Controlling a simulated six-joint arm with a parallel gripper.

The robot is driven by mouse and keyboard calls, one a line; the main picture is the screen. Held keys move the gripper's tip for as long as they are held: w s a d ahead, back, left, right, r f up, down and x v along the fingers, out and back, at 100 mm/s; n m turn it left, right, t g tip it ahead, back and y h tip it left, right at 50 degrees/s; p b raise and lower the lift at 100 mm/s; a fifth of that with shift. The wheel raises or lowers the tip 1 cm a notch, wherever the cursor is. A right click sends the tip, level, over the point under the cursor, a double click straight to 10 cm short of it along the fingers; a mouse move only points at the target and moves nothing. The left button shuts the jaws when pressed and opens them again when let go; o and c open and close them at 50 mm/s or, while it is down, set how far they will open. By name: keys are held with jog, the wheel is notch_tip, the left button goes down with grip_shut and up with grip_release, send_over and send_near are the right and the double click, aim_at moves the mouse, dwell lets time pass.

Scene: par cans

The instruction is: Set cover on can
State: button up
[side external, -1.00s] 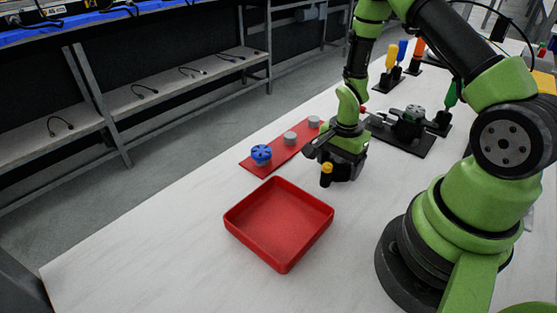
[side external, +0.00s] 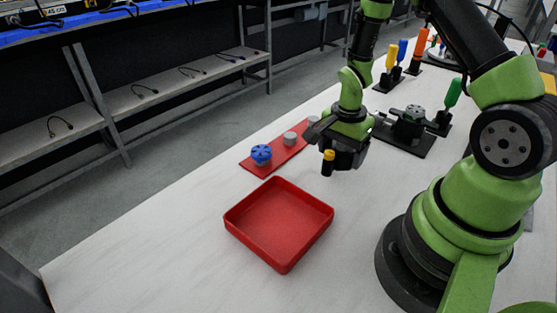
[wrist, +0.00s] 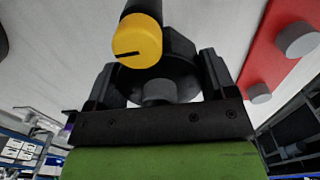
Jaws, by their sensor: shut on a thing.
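My gripper (side external: 345,155) is in the air just right of the red strip in the side view. In the wrist view its fingers (wrist: 158,72) are shut on a dark round piece (wrist: 183,72) with a grey knob (wrist: 158,91) facing the palm; I take this as the cover. A yellow-capped black cylinder (side external: 328,161) hangs beside the gripper and also shows in the wrist view (wrist: 138,42); whether it joins the held piece is unclear. A dark round unit (side external: 409,122) sits on a black plate behind the gripper. I cannot tell which thing is the can.
A red strip (side external: 251,168) carries a blue-topped piece (side external: 261,153) and grey pegs (side external: 290,138). An empty red tray (side external: 279,264) lies in front. Yellow, blue, orange and green upright handles (side external: 452,93) stand farther back. The table left of the tray is clear.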

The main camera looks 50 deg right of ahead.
jog(key=shift+r, duration=1.3)
jog(key=shift+r, duration=0.15)
notch_tip(320, 180, up, 13)
jog(key=m, duration=1.8)
send_over(416, 109)
notch_tip(416, 109, down, 5)
jog(key=shift+r, duration=0.15)
jog(key=shift+f, duration=3.75)
jog(key=shift+f, duration=0.1)
